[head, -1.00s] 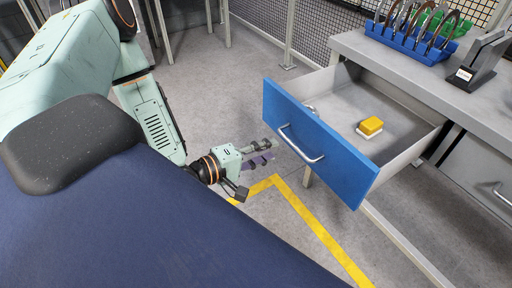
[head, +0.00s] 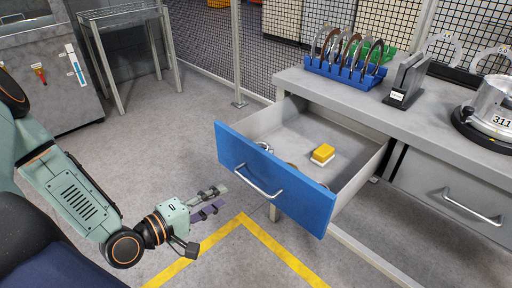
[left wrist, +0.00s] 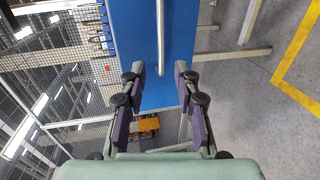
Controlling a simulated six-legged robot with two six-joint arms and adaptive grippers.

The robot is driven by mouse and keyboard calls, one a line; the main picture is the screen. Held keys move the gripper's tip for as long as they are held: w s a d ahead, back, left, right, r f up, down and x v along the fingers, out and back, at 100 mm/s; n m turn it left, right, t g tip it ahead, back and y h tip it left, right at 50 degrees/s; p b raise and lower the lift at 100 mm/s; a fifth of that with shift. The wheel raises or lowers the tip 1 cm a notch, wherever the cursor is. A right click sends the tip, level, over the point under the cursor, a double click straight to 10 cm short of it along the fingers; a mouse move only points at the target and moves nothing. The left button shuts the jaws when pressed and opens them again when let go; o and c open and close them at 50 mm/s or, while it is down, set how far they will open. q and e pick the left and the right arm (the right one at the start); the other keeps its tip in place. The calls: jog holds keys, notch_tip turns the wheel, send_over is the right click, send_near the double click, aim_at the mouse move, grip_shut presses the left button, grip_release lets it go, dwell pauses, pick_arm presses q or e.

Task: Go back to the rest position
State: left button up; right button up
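My left gripper (head: 213,200) is in the head view, in front of and to the left of the open drawer's blue front (head: 272,182). It is apart from the drawer handle (head: 258,181). In the left wrist view the two fingers (left wrist: 160,95) stand apart with nothing between them, and the blue drawer front (left wrist: 182,50) with its handle (left wrist: 160,40) lies beyond them. My right gripper shows in neither view.
The drawer (head: 295,128) is pulled out and holds a yellow and white block (head: 322,154) and partly hidden ring-like items. The grey bench (head: 430,118) carries a blue rack (head: 345,70), a dark stand (head: 407,80) and a metal part (head: 492,108).

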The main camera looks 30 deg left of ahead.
pick_arm(q)
jog(key=s+d+f+m+g+y, duration=0.25)
jog(key=s+f+m+g, duration=0.4)
jog(key=f, duration=0.35)
jog(key=s+d+f+m+g+y, duration=0.1)
jog(key=s+f+m+g, duration=0.1)
jog(key=s, duration=0.6)
jog(key=s+d+f+m+g+y, duration=0.2)
jog(key=s+f+m+g, duration=0.1)
jog(key=s+m+g, duration=0.2)
jog(key=s+g, duration=0.1)
jog(key=s, duration=0.1)
jog(key=shift+s+d, duration=0.3)
jog(key=shift+s, duration=0.05)
